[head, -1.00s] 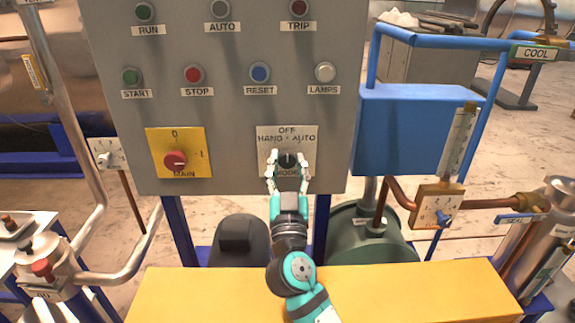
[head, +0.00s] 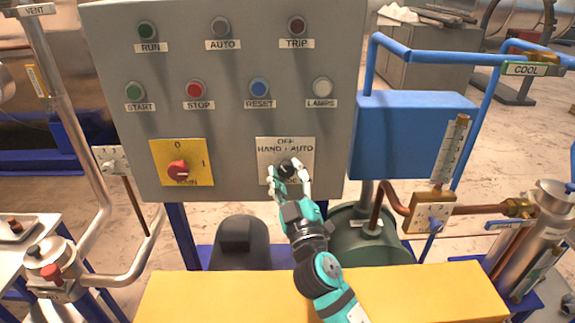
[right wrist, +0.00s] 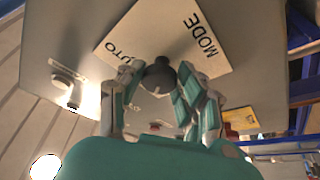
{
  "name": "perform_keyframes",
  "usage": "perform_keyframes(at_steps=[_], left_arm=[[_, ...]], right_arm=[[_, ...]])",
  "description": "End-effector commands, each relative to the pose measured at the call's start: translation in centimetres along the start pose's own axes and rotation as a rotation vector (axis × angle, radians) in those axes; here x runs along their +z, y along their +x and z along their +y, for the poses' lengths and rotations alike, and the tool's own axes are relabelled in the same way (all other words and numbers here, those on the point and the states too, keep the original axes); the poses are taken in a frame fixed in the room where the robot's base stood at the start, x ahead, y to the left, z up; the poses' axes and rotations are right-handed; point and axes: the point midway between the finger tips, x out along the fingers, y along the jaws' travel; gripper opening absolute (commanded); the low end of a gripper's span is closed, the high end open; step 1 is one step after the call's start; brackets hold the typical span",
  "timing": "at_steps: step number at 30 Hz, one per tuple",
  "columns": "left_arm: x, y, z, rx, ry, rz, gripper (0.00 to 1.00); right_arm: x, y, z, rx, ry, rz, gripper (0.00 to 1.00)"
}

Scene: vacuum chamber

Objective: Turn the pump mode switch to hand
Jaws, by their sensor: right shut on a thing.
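The pump mode switch is a dark round knob (head: 286,168) on a pale plate (head: 302,146) marked OFF, HAND, AUTO and MODE, at the lower right of the grey panel. My right gripper (head: 289,174) is shut on the knob, with one finger on each side. In the right wrist view the knob (right wrist: 158,76) sits between the fingertips (right wrist: 150,88), and a small pale mark shows on it. The fingers partly cover the plate, and I cannot tell which position the knob points to. My left gripper is not in view.
The red MAIN switch (head: 178,169) is on a yellow plate to the left. Lamps and buttons, including STOP (head: 194,89) and RESET (head: 259,88), are above. A yellow surface (head: 230,297) lies below the panel.

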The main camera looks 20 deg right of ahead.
Motion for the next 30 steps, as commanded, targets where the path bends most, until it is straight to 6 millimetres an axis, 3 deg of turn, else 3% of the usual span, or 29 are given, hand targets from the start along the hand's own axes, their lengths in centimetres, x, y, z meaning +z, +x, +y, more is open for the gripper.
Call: perform_keyframes(at_steps=[1,9,28,29,30], left_arm=[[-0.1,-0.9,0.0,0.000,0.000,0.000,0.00],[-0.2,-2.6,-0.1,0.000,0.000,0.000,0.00],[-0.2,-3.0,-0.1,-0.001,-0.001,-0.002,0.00],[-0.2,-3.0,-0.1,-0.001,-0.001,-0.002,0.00],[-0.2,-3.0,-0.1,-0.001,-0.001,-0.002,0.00]], right_arm=[[-0.3,0.1,0.2,-0.015,-0.031,-0.001,0.02],[-0.1,0.1,0.2,-0.066,-0.152,-0.002,0.02],[0.1,-0.1,0.0,-0.086,-0.203,-0.002,0.02],[0.1,-0.1,0.0,-0.086,-0.203,-0.002,0.36],[0.1,0.0,0.0,-0.086,-0.202,-0.002,0.41]])
